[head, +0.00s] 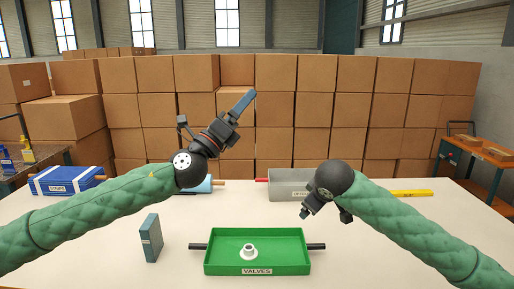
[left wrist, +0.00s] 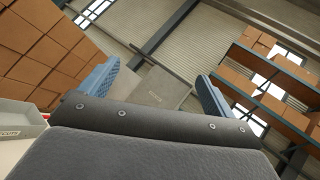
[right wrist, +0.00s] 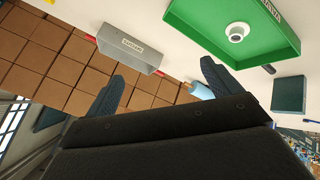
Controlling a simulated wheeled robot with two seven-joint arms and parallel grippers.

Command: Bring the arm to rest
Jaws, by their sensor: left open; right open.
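My left gripper (head: 242,104) is raised above the far side of the table and points up and to the right. In the left wrist view its two blue fingers (left wrist: 152,84) stand wide apart with nothing between them. My right gripper (head: 306,212) is above the table, right of centre, pointing down and to the left in the head view. In the right wrist view its fingers (right wrist: 163,82) are apart and empty.
A green tray (head: 225,262) marked VALVES holds a white ring-shaped part (head: 249,252). Behind are a grey bin (head: 286,188), a light-blue cylinder (head: 205,186) and a yellow bar (head: 411,193). A dark teal block (head: 151,238) stands front left; a blue case (head: 66,181) lies far left.

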